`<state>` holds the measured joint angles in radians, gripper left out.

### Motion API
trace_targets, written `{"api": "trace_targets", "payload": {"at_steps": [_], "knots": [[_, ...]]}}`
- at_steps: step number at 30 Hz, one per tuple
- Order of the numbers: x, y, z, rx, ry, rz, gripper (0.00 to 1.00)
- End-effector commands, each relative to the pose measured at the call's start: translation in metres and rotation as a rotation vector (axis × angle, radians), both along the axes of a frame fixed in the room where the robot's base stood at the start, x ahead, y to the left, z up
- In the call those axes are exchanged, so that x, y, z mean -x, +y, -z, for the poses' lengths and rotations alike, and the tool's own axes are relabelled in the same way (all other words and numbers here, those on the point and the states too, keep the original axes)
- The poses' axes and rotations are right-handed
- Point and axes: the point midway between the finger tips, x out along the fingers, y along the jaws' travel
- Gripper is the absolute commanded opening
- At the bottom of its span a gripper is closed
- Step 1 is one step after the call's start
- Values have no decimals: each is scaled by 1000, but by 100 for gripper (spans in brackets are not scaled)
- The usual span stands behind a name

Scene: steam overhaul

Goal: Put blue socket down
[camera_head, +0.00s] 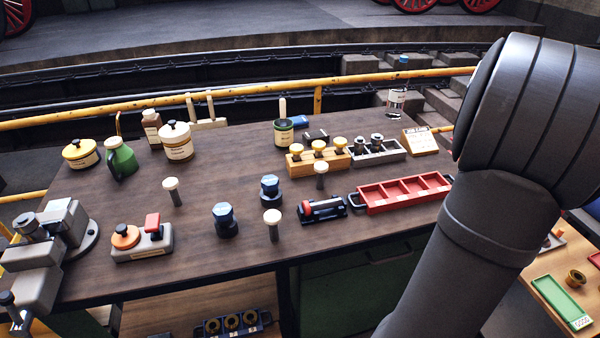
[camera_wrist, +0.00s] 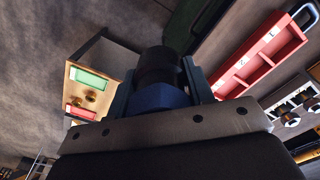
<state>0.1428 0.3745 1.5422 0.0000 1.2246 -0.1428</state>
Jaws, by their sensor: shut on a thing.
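In the wrist view my gripper (camera_wrist: 158,82) is shut on the blue socket (camera_wrist: 160,97). The socket has a blue lower part and a black round end pointing away from the palm, with a jaw on either side. The head view does not show the gripper, as my arm covers the right side. Two blue hex-topped pieces on dark bases, a nearer one (camera_head: 226,218) and a farther one (camera_head: 270,188), stand upright on the workbench (camera_head: 190,245).
A red compartment tray (camera_head: 402,192) lies at the bench's right; it also shows in the wrist view (camera_wrist: 250,62). A lower side table holds a green tray (camera_head: 562,302). Pale-topped posts, a wooden block (camera_head: 318,160), bottles and a vise (camera_head: 50,245) occupy the bench. Its front middle is fairly clear.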

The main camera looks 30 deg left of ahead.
Motion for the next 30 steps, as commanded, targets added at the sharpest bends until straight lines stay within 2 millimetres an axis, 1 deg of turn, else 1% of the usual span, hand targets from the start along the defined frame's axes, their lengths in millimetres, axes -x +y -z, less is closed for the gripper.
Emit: {"api": "trace_targets", "payload": {"at_steps": [1, 2, 4, 8, 11, 14, 17, 18, 20, 21, 22, 23, 24, 26, 27, 29, 30], "knots": [[-1, 0, -12, 1, -5, 0, 10], [0, 0, -19, 1, -6, 0, 10], [-7, 12, -15, 0, 0, -38, 10], [-19, 34, -16, 0, -1, -110, 10], [-29, 55, -17, 0, -1, -177, 10], [-40, 84, -18, 0, -1, -264, 10], [-52, 121, -19, 0, -1, -371, 10], [-56, 138, -19, 0, -2, -420, 10], [-62, 165, -20, 0, -1, -494, 10], [-64, 183, -20, -1, 0, -544, 10], [-66, 198, -21, 0, -2, -582, 10], [-68, 212, -21, -1, -2, -620, 10], [-69, 231, -21, -1, -2, -670, 10], [-69, 259, -21, -1, -1, -744, 10], [-68, 279, -21, -1, -2, -794, 10], [-66, 308, -21, -1, -2, -869, 10], [-63, 328, -21, -1, -2, -919, 10]]}}
